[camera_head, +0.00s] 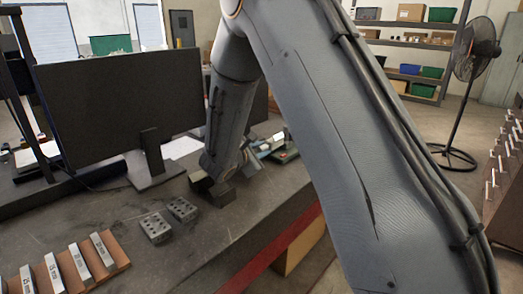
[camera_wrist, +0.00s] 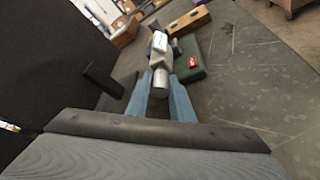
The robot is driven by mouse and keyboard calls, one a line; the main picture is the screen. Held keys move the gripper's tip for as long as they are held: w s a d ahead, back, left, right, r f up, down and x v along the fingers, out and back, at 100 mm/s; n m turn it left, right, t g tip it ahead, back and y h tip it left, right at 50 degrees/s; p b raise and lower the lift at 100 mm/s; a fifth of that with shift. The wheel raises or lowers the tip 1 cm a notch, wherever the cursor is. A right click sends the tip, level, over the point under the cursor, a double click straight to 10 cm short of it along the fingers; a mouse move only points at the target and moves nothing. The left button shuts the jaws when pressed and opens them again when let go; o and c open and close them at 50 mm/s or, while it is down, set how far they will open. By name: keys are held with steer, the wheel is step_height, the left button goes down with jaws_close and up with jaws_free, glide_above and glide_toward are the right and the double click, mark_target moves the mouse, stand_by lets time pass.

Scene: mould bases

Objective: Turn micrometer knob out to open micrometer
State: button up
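The micrometer (camera_wrist: 158,58) is grey and white and stands by a dark green base (camera_wrist: 187,60) with a small red part (camera_wrist: 193,63) on it. Its grey cylindrical knob (camera_wrist: 160,82) points toward my wrist camera. The two blue fingers of my gripper (camera_wrist: 161,88) lie on either side of the knob, very close to it. I cannot tell whether they touch it. In the head view, part of the micrometer (camera_head: 273,142) and the green base (camera_head: 287,156) show beyond my arm. My fingertips are not clear there.
A black monitor (camera_head: 115,105) stands on the dark workbench (camera_head: 120,210) left of my arm. Two grey blocks with holes (camera_head: 156,227) sit nearer. A wooden rack with metal bars (camera_head: 118,253) is at the near left. A wooden block (camera_wrist: 183,22) lies beyond the green base.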

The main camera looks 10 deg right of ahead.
jaws_close()
steer(key=n+g+h+p, duration=0.1)
steer(key=n+g+p, duration=0.1)
steer(key=n, duration=0.1)
steer(key=shift+n, duration=0.4)
steer(key=n+g+h+p, duration=0.1)
steer(key=n+g, duration=0.1)
steer(key=n, duration=0.1)
steer(key=shift+n+g, duration=0.3)
steer(key=n+g+h, duration=0.1)
steer(key=n, duration=0.1)
steer(key=n+h, duration=0.1)
steer(key=shift+a+f+n+g, duration=0.1)
steer(key=shift+n+g, duration=0.3)
steer(key=n+g+h+b, duration=0.1)
steer(key=n+h, duration=0.1)
steer(key=n, duration=0.1)
steer(key=shift+n, duration=0.4)
steer(key=shift+b, duration=0.3)
